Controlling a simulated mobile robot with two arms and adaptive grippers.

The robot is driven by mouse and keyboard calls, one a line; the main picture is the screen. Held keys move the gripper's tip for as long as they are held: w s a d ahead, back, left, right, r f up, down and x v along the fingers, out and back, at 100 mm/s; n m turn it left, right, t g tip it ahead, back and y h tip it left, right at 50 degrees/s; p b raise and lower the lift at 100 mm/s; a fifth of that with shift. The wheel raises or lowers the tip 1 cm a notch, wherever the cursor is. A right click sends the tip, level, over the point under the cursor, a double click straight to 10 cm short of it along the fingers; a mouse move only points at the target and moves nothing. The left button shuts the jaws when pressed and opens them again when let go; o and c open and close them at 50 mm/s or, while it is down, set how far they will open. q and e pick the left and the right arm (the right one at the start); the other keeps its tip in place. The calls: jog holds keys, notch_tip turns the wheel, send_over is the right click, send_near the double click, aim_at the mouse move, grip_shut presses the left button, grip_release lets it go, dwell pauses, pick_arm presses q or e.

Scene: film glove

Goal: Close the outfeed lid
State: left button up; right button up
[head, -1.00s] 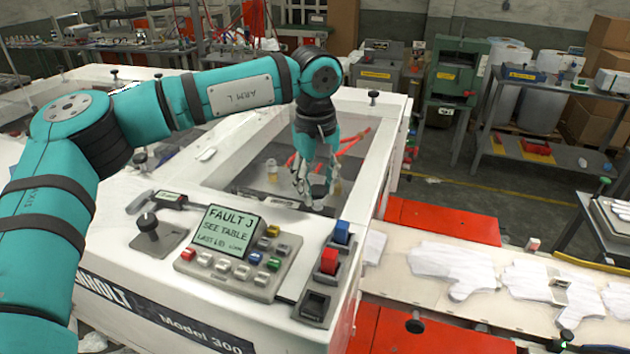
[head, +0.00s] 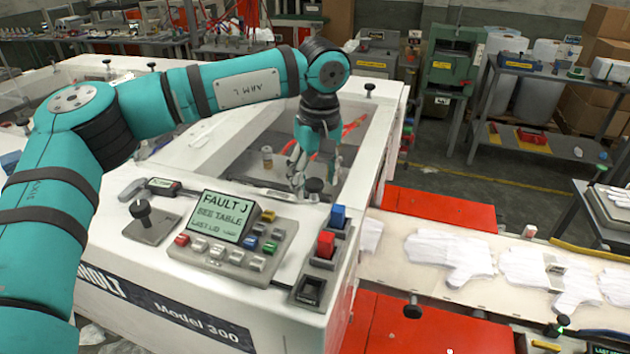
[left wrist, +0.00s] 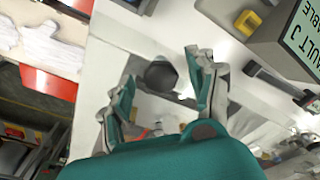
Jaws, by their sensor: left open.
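My left gripper (head: 312,178) is open, pointing down over the near edge of the opening in the white machine top. A black round knob (head: 314,187) stands at that edge beside the fingers. In the left wrist view the knob (left wrist: 160,76) lies between the two open fingertips (left wrist: 162,85), with gaps on both sides. I see no grip on it. The outfeed lid cannot be told apart clearly; a dark grey bar (head: 265,189) runs along the near edge of the opening by the knob. My right gripper is not in view.
The control console (head: 232,238) reads FAULT J and stands in front of the opening. Right of it are a red and a blue switch (head: 326,244). White gloves (head: 445,256) lie on a belt at the right. A small jar (head: 267,158) sits inside the opening.

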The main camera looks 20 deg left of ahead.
pick_arm(q)
notch_tip(320, 180, up, 11)
jog(key=shift+s+d, duration=0.25)
jog(key=shift+d, duration=0.1)
